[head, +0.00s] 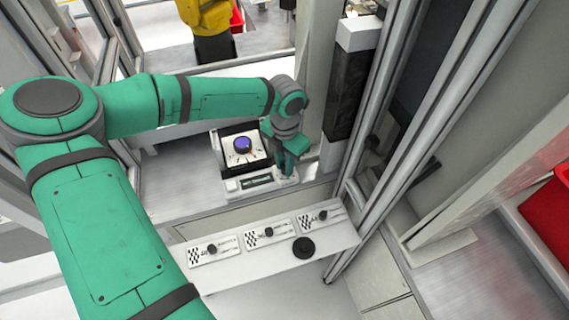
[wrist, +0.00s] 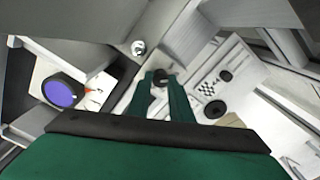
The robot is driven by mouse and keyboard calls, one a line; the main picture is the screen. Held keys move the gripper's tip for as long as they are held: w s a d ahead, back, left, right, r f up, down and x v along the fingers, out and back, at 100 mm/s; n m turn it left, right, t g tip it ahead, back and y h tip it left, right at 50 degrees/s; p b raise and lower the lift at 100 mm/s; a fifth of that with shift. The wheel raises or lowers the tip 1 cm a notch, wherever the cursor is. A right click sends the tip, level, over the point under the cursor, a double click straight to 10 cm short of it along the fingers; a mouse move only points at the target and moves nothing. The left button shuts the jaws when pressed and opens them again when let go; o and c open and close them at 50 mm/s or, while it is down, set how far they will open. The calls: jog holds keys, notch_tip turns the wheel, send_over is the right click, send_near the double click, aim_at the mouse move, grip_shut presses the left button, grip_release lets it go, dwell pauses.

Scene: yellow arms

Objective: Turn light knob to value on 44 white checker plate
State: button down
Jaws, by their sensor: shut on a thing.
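My gripper (head: 288,172) points down at the right end of a low white panel with a dark label strip (head: 257,183). In the wrist view my green fingers (wrist: 160,92) are shut on a small dark knob (wrist: 159,77). In the head view the fingers hide this knob. Three white checker plates lie in a row on the front ledge, each with a black knob: left plate (head: 227,244), middle plate (head: 283,228), right plate (head: 333,222). My gripper is apart from these three. Their numbers are too small to read. One checker plate (wrist: 207,87) shows in the wrist view.
A box with a blue-topped dial (head: 242,145) stands just left of my gripper; the dial also shows in the wrist view (wrist: 60,92). A black disc (head: 303,248) sits on the ledge. A metal frame post (head: 376,120) rises close on the right.

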aim_at(284, 167)
jog(key=c, duration=1.6)
grip_release()
jog(key=shift+r, duration=0.1)
notch_tip(284, 167, up, 11)
jog(key=shift+f, duration=0.15)
jog(key=shift+d, duration=0.1)
